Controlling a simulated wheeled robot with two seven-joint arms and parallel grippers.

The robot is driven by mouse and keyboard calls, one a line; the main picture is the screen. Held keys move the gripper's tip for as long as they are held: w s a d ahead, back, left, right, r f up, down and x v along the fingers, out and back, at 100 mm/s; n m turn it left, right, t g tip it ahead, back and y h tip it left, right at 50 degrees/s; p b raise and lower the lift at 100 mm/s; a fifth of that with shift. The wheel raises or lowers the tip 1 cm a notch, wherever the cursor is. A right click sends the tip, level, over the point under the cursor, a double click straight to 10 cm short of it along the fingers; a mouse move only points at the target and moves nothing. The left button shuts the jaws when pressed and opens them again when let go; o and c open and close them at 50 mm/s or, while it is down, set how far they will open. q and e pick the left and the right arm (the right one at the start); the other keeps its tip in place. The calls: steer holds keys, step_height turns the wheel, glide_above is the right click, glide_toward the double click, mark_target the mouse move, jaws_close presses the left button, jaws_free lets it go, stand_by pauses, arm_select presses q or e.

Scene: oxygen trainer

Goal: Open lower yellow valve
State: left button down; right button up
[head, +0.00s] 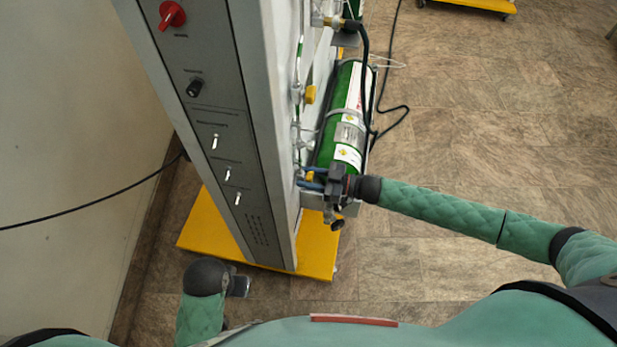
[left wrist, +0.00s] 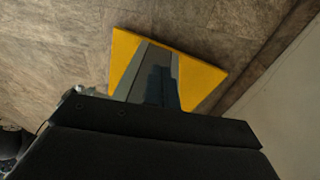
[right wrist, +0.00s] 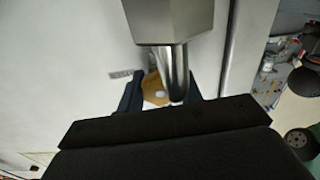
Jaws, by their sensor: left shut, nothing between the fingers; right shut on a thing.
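The lower yellow valve (head: 310,176) is on the side of the trainer, near the bottom of the green cylinder. In the head view, my right gripper (head: 316,180) reaches it from the right and covers part of it. In the right wrist view, the yellow valve (right wrist: 154,88) sits between the two dark fingers, and the right gripper (right wrist: 160,90) is shut on it. A metal tube hides part of the valve and a finger there. My left gripper (head: 240,286) is low beside the yellow base, shut and empty. Its fingers (left wrist: 158,84) show in the left wrist view.
The upper yellow valve (head: 310,94) sits higher on the same side. The green cylinder (head: 341,115) stands close to my right gripper. The trainer's panel (head: 215,120) has a red knob and several switches. The yellow base (head: 205,228) juts out below.

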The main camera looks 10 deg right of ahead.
steer(key=shift+n, duration=0.5)
steer(key=o, duration=1)
arm_select(q)
steer(key=shift+s+r, duration=0.25)
steer(key=shift+r, duration=0.8)
steer(key=shift+w, duration=0.1)
arm_select(e)
steer(key=shift+d, duration=0.15)
steer(key=shift+s+d+f, duration=0.1)
steer(key=shift+d, duration=0.25)
arm_select(q)
steer(key=shift+d+f+t+h+b, duration=0.35)
steer(key=shift+d+f+b, duration=0.4)
steer(key=shift+d+b, duration=0.3)
arm_select(e)
steer(key=v, duration=0.7)
